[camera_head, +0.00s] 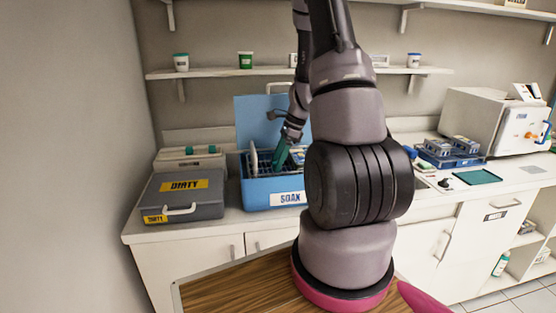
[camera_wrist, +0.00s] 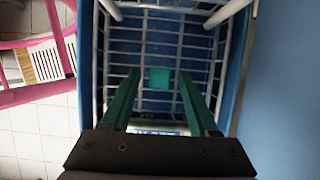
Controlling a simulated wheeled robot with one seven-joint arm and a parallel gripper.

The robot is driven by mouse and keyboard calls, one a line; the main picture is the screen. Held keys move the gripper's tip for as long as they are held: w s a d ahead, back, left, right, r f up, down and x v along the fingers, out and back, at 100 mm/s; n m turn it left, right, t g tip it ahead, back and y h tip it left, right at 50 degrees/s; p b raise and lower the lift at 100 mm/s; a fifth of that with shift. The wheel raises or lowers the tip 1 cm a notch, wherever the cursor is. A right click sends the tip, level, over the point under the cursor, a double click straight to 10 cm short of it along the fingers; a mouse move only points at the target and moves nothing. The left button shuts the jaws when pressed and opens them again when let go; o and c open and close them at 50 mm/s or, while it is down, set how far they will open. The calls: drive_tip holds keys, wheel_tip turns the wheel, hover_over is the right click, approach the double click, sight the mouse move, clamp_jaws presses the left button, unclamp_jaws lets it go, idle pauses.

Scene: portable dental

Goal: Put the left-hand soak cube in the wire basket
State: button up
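The blue soak box (camera_head: 262,196), labelled SOAK, stands on the counter with its lid (camera_head: 258,118) raised. The wire basket (camera_head: 264,163) is inside it, and its bars fill the middle of the wrist view (camera_wrist: 197,53). A small teal square block (camera_wrist: 161,78), which looks like a soak cube, shows inside the basket. It lies between my green fingertips in the picture, with gaps on both sides. My gripper (camera_wrist: 159,72) is open and points down into the basket. In the head view my arm hides the right part of the box; no second cube is clear.
A grey DIRTY case (camera_head: 185,203) stands left of the soak box. Shelves with small pots (camera_head: 246,60) run above. On the right are blue trays (camera_head: 450,158), a green mat (camera_head: 478,177) and a white machine (camera_head: 494,120). Basket walls and box sides surround my fingers closely.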

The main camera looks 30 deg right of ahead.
drive_tip(key=shift+r, duration=0.15)
drive_tip(key=v, duration=1.2)
drive_tip(key=s+a+r+n+t+h, duration=0.1)
drive_tip(key=s+a+r+n, duration=0.35)
drive_tip(key=r, duration=0.25)
drive_tip(key=s+a+r+n+t, duration=0.1)
drive_tip(key=s+a+r+n, duration=0.25)
drive_tip(key=a+r, duration=0.3)
drive_tip(key=s+a+r+n+t, duration=0.2)
drive_tip(key=s+a+r+n, duration=0.1)
drive_tip(key=s+n, duration=0.1)
drive_tip(key=s+a+r+n+t+h, duration=0.1)
drive_tip(key=s+a+r+n+t, duration=0.1)
drive_tip(key=s+n, duration=0.3)
drive_tip(key=shift+s+a+r, duration=0.7)
drive_tip(key=shift+a+r, duration=0.1)
drive_tip(key=shift+r, duration=0.1)
